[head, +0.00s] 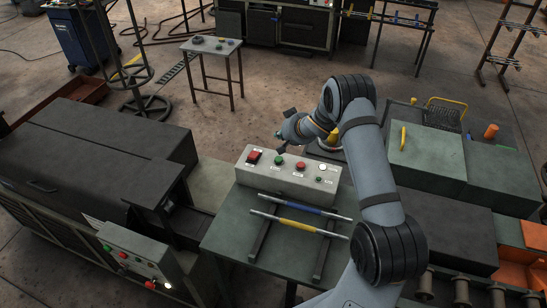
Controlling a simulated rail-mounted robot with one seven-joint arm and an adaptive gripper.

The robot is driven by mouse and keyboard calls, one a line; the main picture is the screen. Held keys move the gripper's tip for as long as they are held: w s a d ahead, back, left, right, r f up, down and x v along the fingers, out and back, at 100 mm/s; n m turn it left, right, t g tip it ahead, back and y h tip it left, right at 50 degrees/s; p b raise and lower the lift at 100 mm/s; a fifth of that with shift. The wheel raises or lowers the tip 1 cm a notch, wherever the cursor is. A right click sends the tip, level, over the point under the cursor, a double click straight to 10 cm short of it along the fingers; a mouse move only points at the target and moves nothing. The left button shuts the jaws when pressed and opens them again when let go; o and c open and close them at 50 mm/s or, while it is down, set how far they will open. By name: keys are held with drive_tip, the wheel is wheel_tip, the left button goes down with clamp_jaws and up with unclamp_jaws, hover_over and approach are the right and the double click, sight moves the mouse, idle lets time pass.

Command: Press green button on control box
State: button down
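The grey control box (286,181) stands on the green-topped table (228,232) in the middle of the head view. The green button (279,160) is on its sloped top face, between a square red switch (253,156) on the left and a round red button (300,166) on the right. A white button (322,167) is farther right. My gripper (281,134) appears just above and behind the box in the picture, near the green button. No contact with the button shows. The fingers are small and dark, so their opening is unclear.
A blue-banded rod (302,206) and a yellow-banded rod (298,226) lie on dark supports in front of the box. Another panel with buttons (135,255) is at lower left. Green cases (426,158) stand to the right.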

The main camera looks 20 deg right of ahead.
sight(280, 160)
drive_tip(key=shift+a+f, duration=0.1)
drive_tip(key=shift+f, duration=0.05)
wheel_tip(280, 160, down, 9)
drive_tip(key=b, duration=0.8)
drive_tip(key=shift+r, duration=0.2)
idle(1.1)
drive_tip(key=shift+f+b, duration=0.4)
